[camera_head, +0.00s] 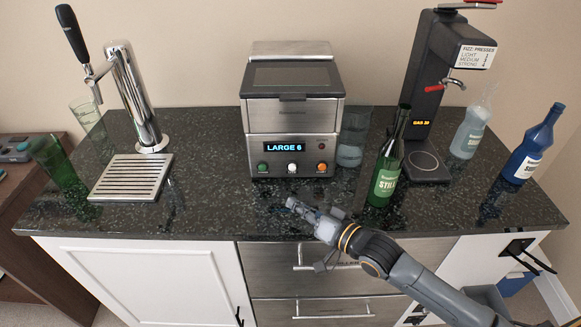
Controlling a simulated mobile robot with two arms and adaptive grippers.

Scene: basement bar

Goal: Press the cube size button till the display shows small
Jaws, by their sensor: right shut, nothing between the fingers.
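The ice machine (293,115) stands at the back middle of the dark counter. Its lit display (285,147) reads "LARGE 6". Below the display are a green button (262,167), a white button (292,168) and an orange button (322,167); no label tells which one sets cube size. My right gripper (293,204) is shut and empty. It is over the front of the counter, in front of and below the buttons, apart from the machine, with its arm coming from the lower right. My left gripper is not in view.
A green bottle (386,170) and a glass (352,140) stand right of the machine. A black soda dispenser (430,90) and a blue bottle (533,145) are farther right. A beer tap (140,100) with a drip tray (132,178) is at left. Counter before the machine is clear.

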